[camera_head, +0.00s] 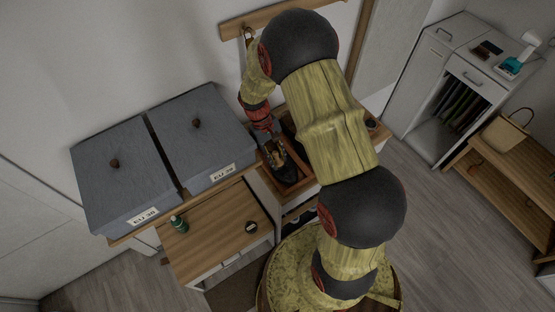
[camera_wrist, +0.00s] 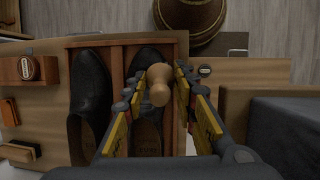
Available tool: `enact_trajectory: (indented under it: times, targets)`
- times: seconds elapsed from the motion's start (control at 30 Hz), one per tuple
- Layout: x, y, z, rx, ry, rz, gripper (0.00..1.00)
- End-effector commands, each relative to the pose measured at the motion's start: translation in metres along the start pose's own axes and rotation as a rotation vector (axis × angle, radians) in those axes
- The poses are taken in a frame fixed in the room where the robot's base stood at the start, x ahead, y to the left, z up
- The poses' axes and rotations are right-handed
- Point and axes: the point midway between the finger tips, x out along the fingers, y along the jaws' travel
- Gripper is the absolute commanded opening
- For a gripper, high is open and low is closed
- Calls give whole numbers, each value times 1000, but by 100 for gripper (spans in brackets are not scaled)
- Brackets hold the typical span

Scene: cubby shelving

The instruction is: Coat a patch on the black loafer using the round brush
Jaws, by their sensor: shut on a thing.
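My gripper (camera_head: 270,137) points down over the shelf top beside the grey boxes. In the wrist view my gripper (camera_wrist: 165,78) is shut on the round brush (camera_wrist: 160,94), whose pale wooden knob shows between the fingers. Its bristles are hidden below the knob. A black loafer (camera_wrist: 148,142) lies directly beneath the brush, in a wooden tray compartment. It also shows in the head view (camera_head: 288,172). I cannot tell whether the bristles touch it. A second black loafer (camera_wrist: 90,90) lies in the compartment to the left; my arm mostly hides it in the head view.
Two grey lidded boxes (camera_head: 120,180) (camera_head: 205,140) stand left of the tray (camera_head: 296,190). A lower wooden top holds a green bottle (camera_head: 179,224) and a dark round tin (camera_head: 252,227). A wooden block with a round label (camera_wrist: 28,68) and small brushes (camera_wrist: 20,151) lie left of the loafers.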

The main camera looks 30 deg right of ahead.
Motion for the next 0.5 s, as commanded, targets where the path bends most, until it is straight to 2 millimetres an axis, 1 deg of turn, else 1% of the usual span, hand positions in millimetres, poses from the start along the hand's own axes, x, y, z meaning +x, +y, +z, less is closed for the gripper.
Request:
enact_trajectory:
  times: [0.03,0.2,0.5]
  targets:
    - [-7,1,2,0,0,-1,5]
    - [-18,2,4,0,0,-1,5]
    - [-18,2,4,0,0,-1,5]
